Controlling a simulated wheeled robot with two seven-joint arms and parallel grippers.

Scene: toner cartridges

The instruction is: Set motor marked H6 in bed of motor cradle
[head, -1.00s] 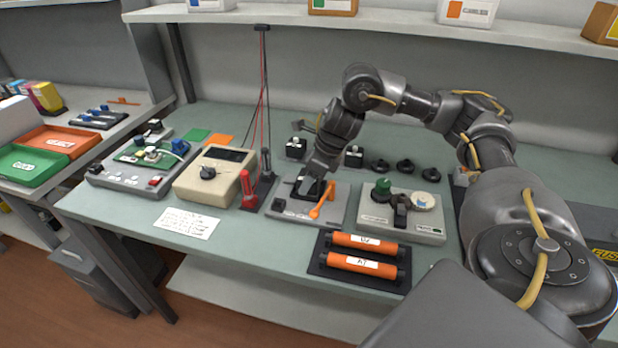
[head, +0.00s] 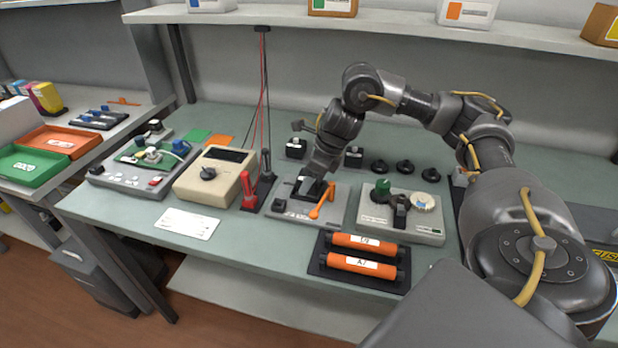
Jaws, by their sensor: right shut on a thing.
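The motor cradle (head: 333,212) is a grey base with an orange lever on the workbench, in the middle of the head view. My right gripper (head: 309,187) is down at the dark bed of the cradle, left of and behind the lever. It is shut on a small dark thing, probably a motor, largely hidden by the fingers; no mark on it can be read. Whether it touches the bed cannot be told. Two dark block-shaped motors, a left one (head: 296,149) and a right one (head: 354,157), stand behind the cradle; their marks are too small to read. My left gripper is out of view.
A rack of orange rollers (head: 362,252) lies in front. Red and black probes (head: 249,190) and a beige meter (head: 215,177) stand to the left. Several black knobs (head: 405,167) lie behind.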

